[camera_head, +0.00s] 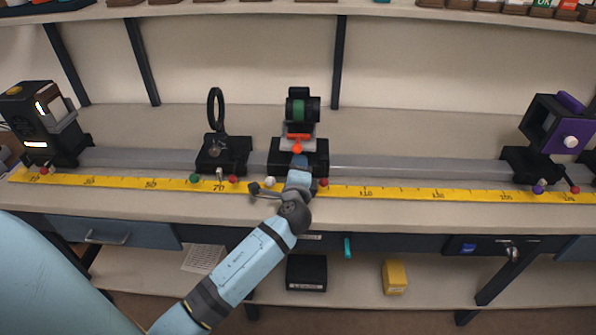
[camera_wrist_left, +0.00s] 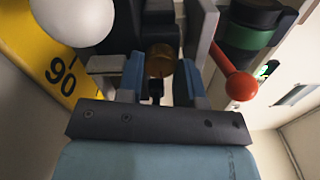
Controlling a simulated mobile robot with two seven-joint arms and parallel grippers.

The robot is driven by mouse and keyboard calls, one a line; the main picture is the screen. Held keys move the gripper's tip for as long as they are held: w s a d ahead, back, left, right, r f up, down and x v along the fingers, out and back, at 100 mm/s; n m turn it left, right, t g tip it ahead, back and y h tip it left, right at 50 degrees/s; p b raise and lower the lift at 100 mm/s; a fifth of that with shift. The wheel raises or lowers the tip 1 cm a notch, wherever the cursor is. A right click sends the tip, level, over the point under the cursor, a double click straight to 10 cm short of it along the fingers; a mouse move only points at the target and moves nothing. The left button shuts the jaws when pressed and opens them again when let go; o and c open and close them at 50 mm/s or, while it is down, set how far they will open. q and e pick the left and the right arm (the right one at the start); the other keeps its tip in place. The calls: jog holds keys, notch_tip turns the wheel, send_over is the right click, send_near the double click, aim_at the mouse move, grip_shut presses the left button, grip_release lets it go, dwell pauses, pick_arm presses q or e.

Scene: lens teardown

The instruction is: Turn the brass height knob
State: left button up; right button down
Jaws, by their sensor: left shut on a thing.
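The brass height knob (camera_wrist_left: 160,58) shows in the left wrist view as a small round brown-gold piece between the two blue-grey fingers of my left gripper (camera_wrist_left: 162,82). The gripper is shut on it. In the head view my left gripper (camera_head: 299,163) reaches the front of the middle carriage (camera_head: 318,158) on the rail and hides the knob. That carriage bears a black mount with a green-banded lens (camera_head: 297,108). A red-orange ball-ended lever (camera_wrist_left: 239,85) stands just right of the fingers in the wrist view. My right gripper is not in view.
A yellow ruler (camera_head: 400,193) runs along the bench front below the grey rail (camera_head: 420,169). A ring holder (camera_head: 215,110) stands left of the middle carriage. A black lamp housing (camera_head: 40,120) is far left; a purple-and-black unit (camera_head: 553,128) is far right. A white ball (camera_wrist_left: 73,18) is close by.

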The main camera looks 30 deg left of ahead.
pick_arm(q)
jog(key=shift+n, duration=0.3)
jog(key=o, duration=0.6)
jog(key=shift+o, duration=0.2)
jog(key=v, duration=1.3)
jog(key=shift+s, duration=0.4)
jog(key=shift+d, duration=0.15)
